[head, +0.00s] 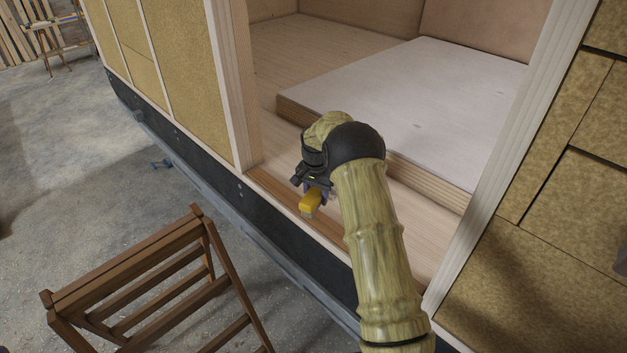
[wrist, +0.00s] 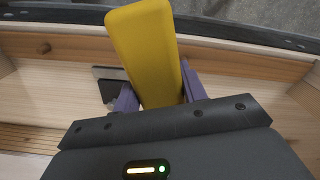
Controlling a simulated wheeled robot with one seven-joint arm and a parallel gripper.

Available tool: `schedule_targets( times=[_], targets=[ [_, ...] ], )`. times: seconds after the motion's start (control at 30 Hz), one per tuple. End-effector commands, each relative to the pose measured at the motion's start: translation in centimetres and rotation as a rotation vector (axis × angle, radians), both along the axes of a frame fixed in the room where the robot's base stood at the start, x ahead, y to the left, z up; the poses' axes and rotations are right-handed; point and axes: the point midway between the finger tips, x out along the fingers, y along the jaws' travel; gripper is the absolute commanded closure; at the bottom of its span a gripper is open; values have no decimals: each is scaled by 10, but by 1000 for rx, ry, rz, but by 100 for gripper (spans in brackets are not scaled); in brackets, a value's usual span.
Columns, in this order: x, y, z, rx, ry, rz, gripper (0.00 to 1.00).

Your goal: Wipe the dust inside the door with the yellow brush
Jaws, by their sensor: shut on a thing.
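My gripper (head: 316,188) is shut on the yellow brush (head: 310,205) in the doorway, low over the wooden threshold (head: 290,205). In the wrist view the yellow brush (wrist: 145,50) stands between the two purple fingers of my gripper (wrist: 158,92). Its bristles are hidden, and I cannot tell whether it touches the wood. The wooden floor strip inside the door (head: 405,215) shows partly behind my arm. No dust can be made out on it.
A raised white-topped platform (head: 430,100) fills much of the interior behind the strip. Pale door posts (head: 232,80) stand at both sides. A brown wooden folding chair (head: 150,275) stands outside at lower left. A small dark grey piece (wrist: 108,82) shows beside the left finger.

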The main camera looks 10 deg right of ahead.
Motion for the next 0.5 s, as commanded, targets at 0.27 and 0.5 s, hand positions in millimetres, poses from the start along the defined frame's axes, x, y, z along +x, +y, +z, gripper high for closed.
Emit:
schedule_targets(
  times=[0.27, 0.5],
  targets=[
    [-64, -1, -52, -5, 6, 218, 76],
    [-124, 2, -95, 1, 7, 424, 76]
  ],
)
